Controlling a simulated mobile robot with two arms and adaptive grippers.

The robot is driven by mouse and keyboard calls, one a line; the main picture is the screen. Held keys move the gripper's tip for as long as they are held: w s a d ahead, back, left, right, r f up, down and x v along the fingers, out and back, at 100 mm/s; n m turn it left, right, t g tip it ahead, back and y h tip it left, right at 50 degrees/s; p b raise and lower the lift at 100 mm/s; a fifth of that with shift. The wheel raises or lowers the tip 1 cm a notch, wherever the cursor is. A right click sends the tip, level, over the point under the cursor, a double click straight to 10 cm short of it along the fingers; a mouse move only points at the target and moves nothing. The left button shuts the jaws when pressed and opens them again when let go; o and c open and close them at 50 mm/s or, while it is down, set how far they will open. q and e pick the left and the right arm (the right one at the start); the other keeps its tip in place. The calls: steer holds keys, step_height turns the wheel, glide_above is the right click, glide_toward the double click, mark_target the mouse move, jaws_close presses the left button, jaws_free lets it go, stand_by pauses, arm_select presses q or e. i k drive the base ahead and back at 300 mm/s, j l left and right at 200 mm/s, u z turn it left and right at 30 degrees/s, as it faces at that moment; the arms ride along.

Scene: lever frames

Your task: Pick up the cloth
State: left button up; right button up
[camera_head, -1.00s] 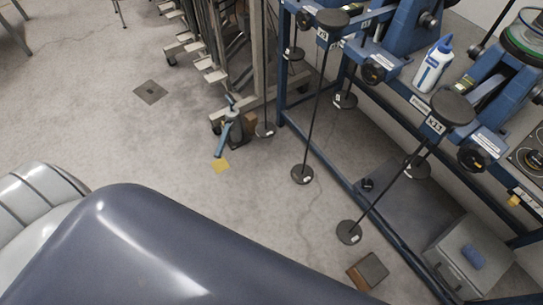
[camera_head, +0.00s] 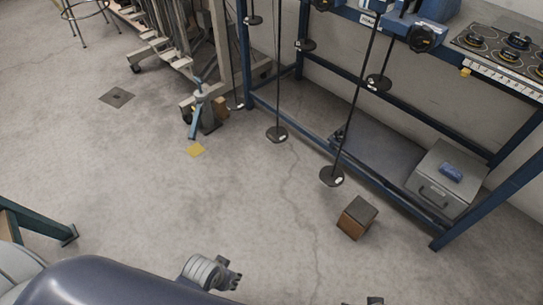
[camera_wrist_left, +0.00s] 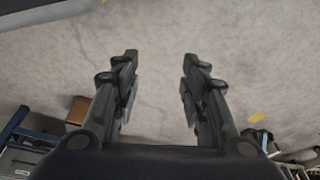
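A brown block (camera_head: 357,217) lies on the floor. Blue frame legs (camera_head: 466,224) stand around the grey box. Black rods with round weights (camera_head: 332,176) hang from the frame. A flat yellow patch (camera_head: 196,150) is on the floor. The middle floor is clear.

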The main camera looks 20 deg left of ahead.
mark_target(447, 170)
steer(key=i+l+z, duration=0.2)
steer(key=i+l, duration=0.75)
steer(key=l, duration=0.15)
